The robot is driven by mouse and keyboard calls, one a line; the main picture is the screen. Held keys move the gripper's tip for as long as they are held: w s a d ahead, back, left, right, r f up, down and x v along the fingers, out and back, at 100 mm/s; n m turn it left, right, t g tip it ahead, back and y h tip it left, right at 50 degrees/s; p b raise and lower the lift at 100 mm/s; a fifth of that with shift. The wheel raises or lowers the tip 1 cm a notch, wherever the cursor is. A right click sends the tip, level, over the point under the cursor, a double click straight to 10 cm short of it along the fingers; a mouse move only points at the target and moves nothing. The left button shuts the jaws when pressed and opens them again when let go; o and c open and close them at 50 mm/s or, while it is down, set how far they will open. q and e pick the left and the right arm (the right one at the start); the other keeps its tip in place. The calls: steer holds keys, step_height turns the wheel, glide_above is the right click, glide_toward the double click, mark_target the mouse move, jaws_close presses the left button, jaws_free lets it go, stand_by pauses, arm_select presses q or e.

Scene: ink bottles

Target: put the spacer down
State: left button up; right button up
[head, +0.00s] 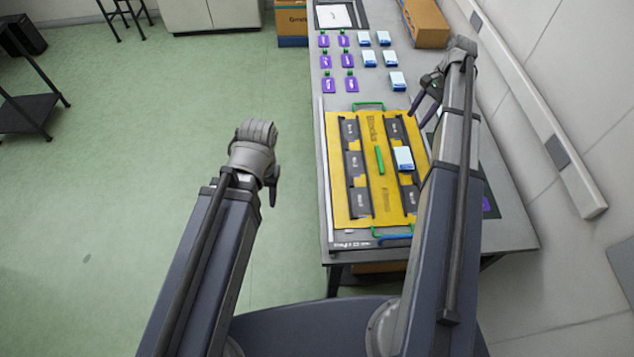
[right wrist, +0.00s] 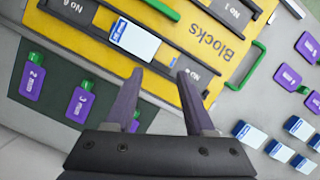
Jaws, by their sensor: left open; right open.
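A white block with a blue side (head: 403,158), which I take to be the spacer, sits on the right dark row of the yellow tray (head: 376,215). It also shows in the right wrist view (right wrist: 135,39), in line with the dark labelled slots. My right gripper (head: 424,104) is open and empty; in the right wrist view its fingers (right wrist: 160,78) are apart, with the block beyond the fingertips and not touched. My left gripper (head: 271,186) is open and empty, out over the floor left of the table.
A green bar (head: 379,160) lies along the tray's middle, and a green handle (head: 368,106) stands at its far end.

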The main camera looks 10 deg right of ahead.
steer(key=s+a+n+h, duration=0.1)
steer(key=s+a+n, duration=0.3)
steer(key=a, duration=0.6)
steer(key=s+a+n+h, duration=0.1)
steer(key=s+a+n, duration=0.25)
steer(key=a, duration=0.75)
steer(key=s+a+n+h, duration=0.2)
steer(key=s+a+n, duration=0.8)
steer(key=s+a, duration=0.2)
steer(key=a, duration=0.2)
steer(key=shift+s+a+f+h, duration=0.35)
steer(key=shift+s+f+h, duration=0.05)
